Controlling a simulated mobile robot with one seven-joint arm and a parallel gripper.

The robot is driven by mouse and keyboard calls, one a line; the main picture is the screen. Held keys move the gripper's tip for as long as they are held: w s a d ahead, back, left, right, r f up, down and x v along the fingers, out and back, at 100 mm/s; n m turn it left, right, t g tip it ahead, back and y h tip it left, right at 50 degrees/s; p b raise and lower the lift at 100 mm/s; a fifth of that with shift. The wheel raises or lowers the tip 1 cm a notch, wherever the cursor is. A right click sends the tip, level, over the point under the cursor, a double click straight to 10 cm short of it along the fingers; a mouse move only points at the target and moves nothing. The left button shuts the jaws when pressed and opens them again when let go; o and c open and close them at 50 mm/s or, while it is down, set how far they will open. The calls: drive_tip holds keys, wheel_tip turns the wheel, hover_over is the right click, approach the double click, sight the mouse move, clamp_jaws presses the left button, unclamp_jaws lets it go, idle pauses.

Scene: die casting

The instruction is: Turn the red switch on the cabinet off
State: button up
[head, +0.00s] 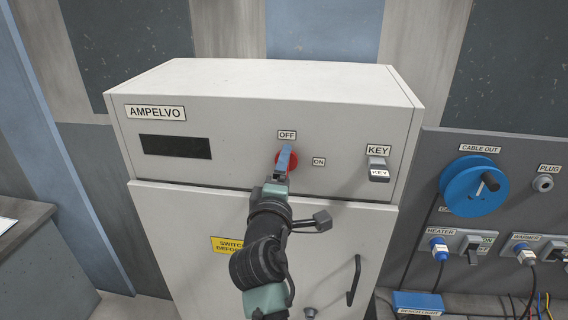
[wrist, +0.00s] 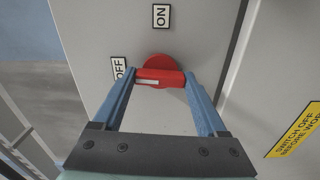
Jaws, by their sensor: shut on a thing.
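The red switch (head: 293,164) is a round red knob on the front of the grey cabinet (head: 230,88), with the OFF label (head: 287,135) above it and the ON label (head: 319,161) to its right. In the wrist view, the red switch (wrist: 158,66) shows a raised bar with a white mark on its left half, the side nearer the OFF label (wrist: 119,69). My gripper (head: 285,156) is at the knob and partly hides it. In the wrist view, my gripper (wrist: 160,79) has its blue fingers shut on the two ends of the bar.
A key switch (head: 378,168) is to the right on the cabinet, and a dark display (head: 176,147) is to the left. A door handle (head: 354,280) projects below. A blue cable reel (head: 470,190) and sockets are on the right-hand panel.

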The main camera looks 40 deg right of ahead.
drive_tip(key=shift+n, duration=0.6)
drive_tip(key=o, duration=1.3)
drive_tip(key=b+v, duration=0.4)
drive_tip(key=v, duration=0.9)
